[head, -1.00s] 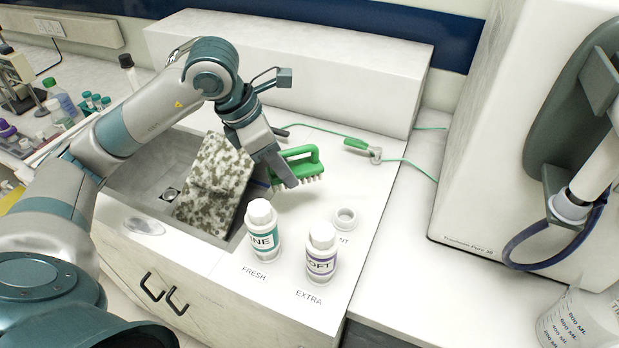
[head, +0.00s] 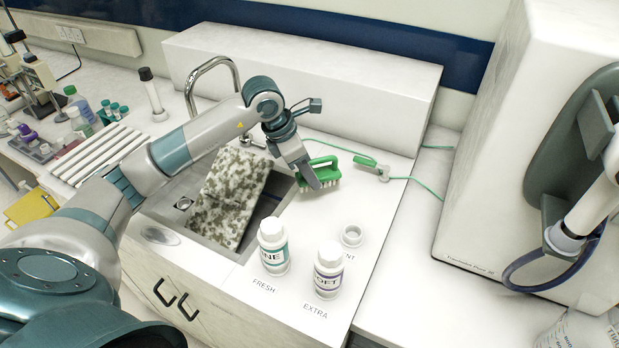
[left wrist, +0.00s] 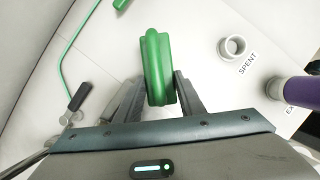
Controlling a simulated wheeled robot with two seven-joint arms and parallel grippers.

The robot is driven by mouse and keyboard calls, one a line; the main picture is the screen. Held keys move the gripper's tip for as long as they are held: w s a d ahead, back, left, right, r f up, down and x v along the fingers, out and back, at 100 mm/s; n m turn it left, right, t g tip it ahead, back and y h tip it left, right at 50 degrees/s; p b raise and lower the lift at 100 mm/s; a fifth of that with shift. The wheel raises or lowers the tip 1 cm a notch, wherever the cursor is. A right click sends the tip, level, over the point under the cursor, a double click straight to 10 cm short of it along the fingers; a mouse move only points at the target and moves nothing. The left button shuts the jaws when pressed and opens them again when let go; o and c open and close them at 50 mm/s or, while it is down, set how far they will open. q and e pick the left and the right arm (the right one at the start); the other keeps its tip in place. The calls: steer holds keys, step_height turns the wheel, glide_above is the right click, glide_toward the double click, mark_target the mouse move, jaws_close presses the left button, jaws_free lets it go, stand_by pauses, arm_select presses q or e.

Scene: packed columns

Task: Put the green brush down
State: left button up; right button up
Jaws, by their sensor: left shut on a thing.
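The green brush (head: 322,172) has a green handle and pale bristles pointing down. It is at the right edge of the sink (head: 270,207), over the white counter, and its bristles look at or very close to the surface. My left gripper (head: 312,182) is shut on the brush. In the left wrist view the green brush (left wrist: 157,66) is between the two fingers of my left gripper (left wrist: 152,100). Part of the brush is hidden behind the fingers in the head view. My right gripper is not in view.
A speckled slab (head: 229,195) leans in the sink. Two labelled bottles, one teal-banded (head: 273,247) and one purple-banded (head: 328,270), stand in front of the brush. An empty ring holder (head: 352,235) sits near them. A green-handled spray hose (head: 366,162) lies behind right. Counter around the brush is clear.

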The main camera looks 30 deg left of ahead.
arm_select(q)
steer(key=shift+w+a+f, duration=0.1)
steer(key=shift+w+f, duration=0.1)
steer(key=shift+w, duration=0.1)
steer(key=shift+f+p, duration=1)
steer(key=shift+f, duration=0.95)
steer(key=shift+f, duration=0.2)
steer(key=o, duration=1.1)
